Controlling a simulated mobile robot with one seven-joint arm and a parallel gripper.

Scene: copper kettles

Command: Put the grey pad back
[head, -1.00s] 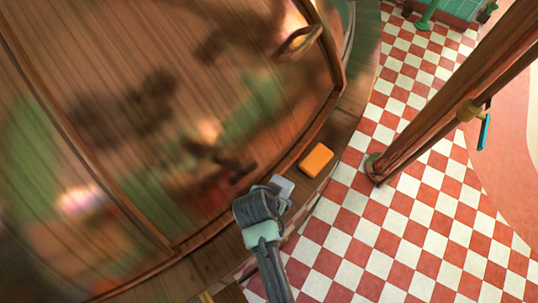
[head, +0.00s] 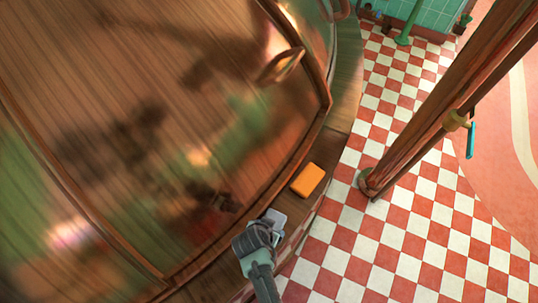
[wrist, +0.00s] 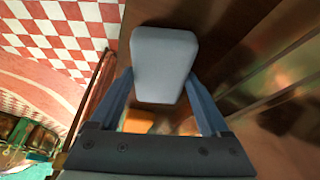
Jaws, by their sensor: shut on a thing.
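The grey pad (wrist: 164,64) is a small block with rounded corners, held between the two fingers of my gripper (wrist: 160,95) in the wrist view. In the head view my gripper (head: 268,224) is over the narrow wooden ledge, and the grey pad (head: 275,217) shows at its tip. The gripper is shut on the pad. An orange block (head: 307,180) lies on the ledge, up and to the right of the gripper. Part of it also shows beyond the pad in the wrist view (wrist: 138,122). I cannot tell whether the pad touches the ledge.
A large curved, shiny copper-brown surface (head: 150,120) with a handle (head: 283,66) fills the left. The wooden ledge (head: 343,110) runs along its edge. A wooden post (head: 430,115) stands on the red and white checkered floor (head: 400,235) at the right.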

